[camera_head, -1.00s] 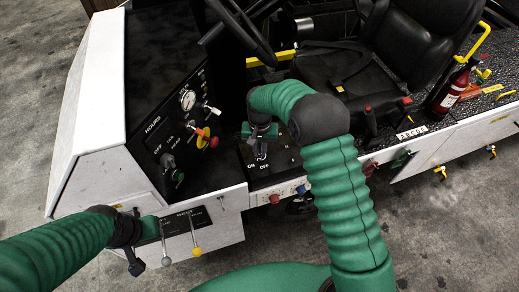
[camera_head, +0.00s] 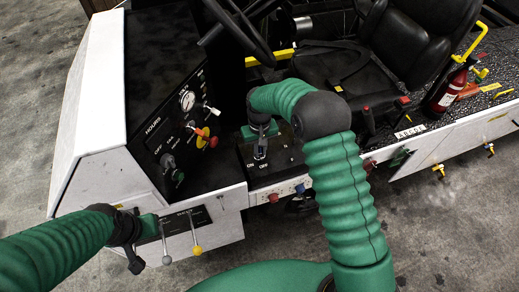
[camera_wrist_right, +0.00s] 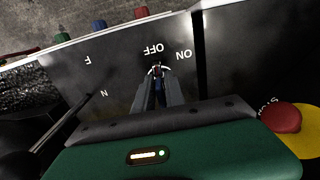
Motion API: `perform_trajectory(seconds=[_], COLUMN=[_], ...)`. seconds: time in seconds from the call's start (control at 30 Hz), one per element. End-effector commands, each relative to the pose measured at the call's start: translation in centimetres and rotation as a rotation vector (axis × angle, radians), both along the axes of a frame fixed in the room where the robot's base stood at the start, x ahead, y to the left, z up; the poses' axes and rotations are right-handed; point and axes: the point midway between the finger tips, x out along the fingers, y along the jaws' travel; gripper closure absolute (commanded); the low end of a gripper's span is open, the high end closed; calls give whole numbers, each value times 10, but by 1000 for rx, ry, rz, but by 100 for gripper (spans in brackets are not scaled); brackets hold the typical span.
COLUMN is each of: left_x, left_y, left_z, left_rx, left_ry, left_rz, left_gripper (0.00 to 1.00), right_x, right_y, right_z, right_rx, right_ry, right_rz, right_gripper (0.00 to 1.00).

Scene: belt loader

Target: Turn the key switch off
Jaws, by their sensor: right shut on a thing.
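The key switch (camera_wrist_right: 157,70) is on a dark panel marked ON and OFF, with white marks around it in the right wrist view. Its key is mostly hidden by the fingers. My right gripper (camera_wrist_right: 158,82) is shut on the key switch. In the head view the right gripper (camera_head: 260,153) points down onto the panel (camera_head: 249,178), just above the OFF label. The exact angle of the key is hard to tell. My left gripper (camera_head: 134,264) hangs near the lower front panel at the left; its jaw opening is unclear.
Two levers, one with a grey knob (camera_head: 167,260) and one with a yellow knob (camera_head: 196,250), stand beside my left gripper. A red button (camera_wrist_right: 282,118) on yellow is close to the right hand. The steering wheel (camera_head: 240,28) and seat (camera_head: 350,75) lie behind the right arm.

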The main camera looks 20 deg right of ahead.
Motion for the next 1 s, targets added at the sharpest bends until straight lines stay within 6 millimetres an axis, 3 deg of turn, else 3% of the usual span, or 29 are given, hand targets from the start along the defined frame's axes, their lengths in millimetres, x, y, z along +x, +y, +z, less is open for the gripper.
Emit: perform_trajectory(seconds=[0.57, 0.6, 0.73, 1.0], left_x=[0, 0, 0, 0], left_y=[0, 0, 0, 0], left_z=[1, 1, 1, 0], left_rx=[0, 0, 0, 0], left_ry=[0, 0, 0, 0], left_rz=[0, 0, 0, 0], left_gripper=[64, 64, 64, 64], right_x=[6, 6, 4, 1], right_y=[-1, 0, 0, 0], right_z=[4, 4, 3, 2], right_rx=[0, 0, 0, 0], right_ry=[-18, -19, -13, -8], right_rz=[17, 17, 16, 16], right_gripper=[100, 80, 63, 63])
